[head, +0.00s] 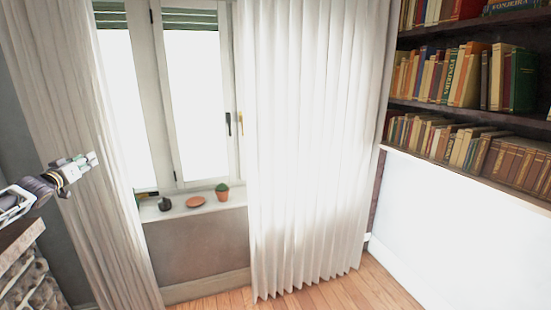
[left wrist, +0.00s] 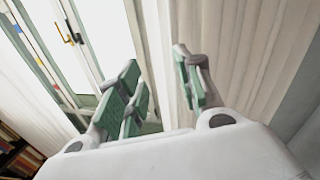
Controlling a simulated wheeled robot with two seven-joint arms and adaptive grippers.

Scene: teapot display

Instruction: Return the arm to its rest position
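My left gripper (head: 80,164) is raised at the left of the head view, in front of the left curtain and well away from the windowsill. In the left wrist view its green-padded fingers (left wrist: 160,82) stand apart with nothing between them. A small dark object (head: 165,204), perhaps a teapot, sits on the windowsill (head: 178,211). My right gripper is not in either view.
A terracotta saucer (head: 195,201) and a small potted plant (head: 222,193) stand on the sill. White curtains (head: 315,150) hang beside the window. Bookshelves (head: 470,115) fill the upper right. A stone structure (head: 30,275) stands at the lower left. The visible wooden floor is clear.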

